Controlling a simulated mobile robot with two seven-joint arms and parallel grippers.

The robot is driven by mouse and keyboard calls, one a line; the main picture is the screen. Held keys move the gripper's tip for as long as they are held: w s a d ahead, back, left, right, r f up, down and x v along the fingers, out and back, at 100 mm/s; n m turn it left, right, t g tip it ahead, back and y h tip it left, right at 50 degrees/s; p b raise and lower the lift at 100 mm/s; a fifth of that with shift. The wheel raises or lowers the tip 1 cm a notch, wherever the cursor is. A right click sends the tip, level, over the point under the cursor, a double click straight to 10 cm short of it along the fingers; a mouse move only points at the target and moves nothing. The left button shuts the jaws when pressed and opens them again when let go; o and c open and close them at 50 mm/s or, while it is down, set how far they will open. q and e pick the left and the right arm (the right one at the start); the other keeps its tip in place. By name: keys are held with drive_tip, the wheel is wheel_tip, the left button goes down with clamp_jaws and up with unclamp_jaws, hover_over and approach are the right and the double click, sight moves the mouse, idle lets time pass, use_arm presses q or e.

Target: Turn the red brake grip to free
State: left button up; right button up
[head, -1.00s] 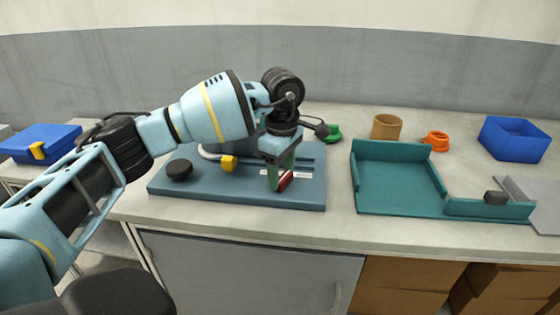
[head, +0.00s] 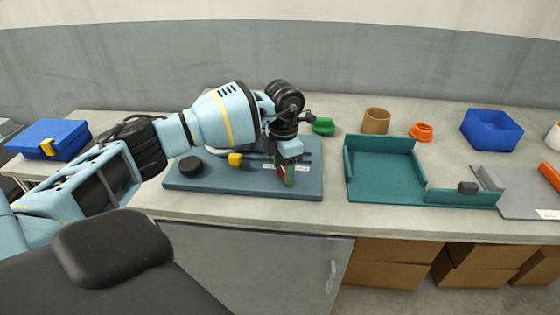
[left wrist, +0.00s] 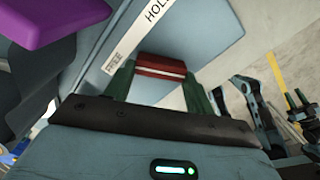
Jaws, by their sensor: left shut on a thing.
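The red brake grip (head: 281,168) sits on the blue-grey board (head: 215,186) on the worktop. My left gripper (head: 286,173) comes down over it from above, with green fingers on either side of it. In the left wrist view, the red grip (left wrist: 160,66) lies between the two fingers of my left gripper (left wrist: 158,80), which is shut on it. A white label (left wrist: 150,22) reading "HOL…" is beside the grip; the rest of the word is cut off. The fingers partly hide the grip in the head view.
The board also carries a black knob (head: 190,165) and a yellow part (head: 235,159). A teal tray (head: 385,188) stands right of the board. Behind are a green part (head: 323,126), a tan cup (head: 376,121), an orange ring (head: 421,132) and a blue bin (head: 492,130).

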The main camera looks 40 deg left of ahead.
sight(283, 172)
use_arm(q)
drive_tip(key=shift+r+n+p, duration=0.25)
drive_tip(key=shift+n+p, duration=0.1)
drive_tip(key=shift+n, duration=0.35)
drive_tip(key=shift+f+n+p, duration=0.1)
drive_tip(key=shift+n+p, duration=0.25)
drive_tip(key=shift+n, duration=0.25)
use_arm(e)
drive_tip(key=shift+w+d+r, duration=0.15)
drive_tip(key=shift+w+r, duration=0.05)
drive_tip(key=shift+r, duration=0.7)
use_arm(q)
drive_tip(key=shift+f+n, duration=0.1)
drive_tip(key=shift+n, duration=0.2)
use_arm(e)
drive_tip(key=shift+r, duration=0.1)
drive_tip(key=shift+w, duration=0.25)
use_arm(q)
drive_tip(key=o, duration=1)
use_arm(e)
drive_tip(key=shift+w+r, duration=0.2)
use_arm(q)
drive_tip(key=shift+r, duration=3.9)
use_arm(e)
drive_tip(key=shift+s+f, duration=0.2)
drive_tip(key=shift+s, duration=0.15)
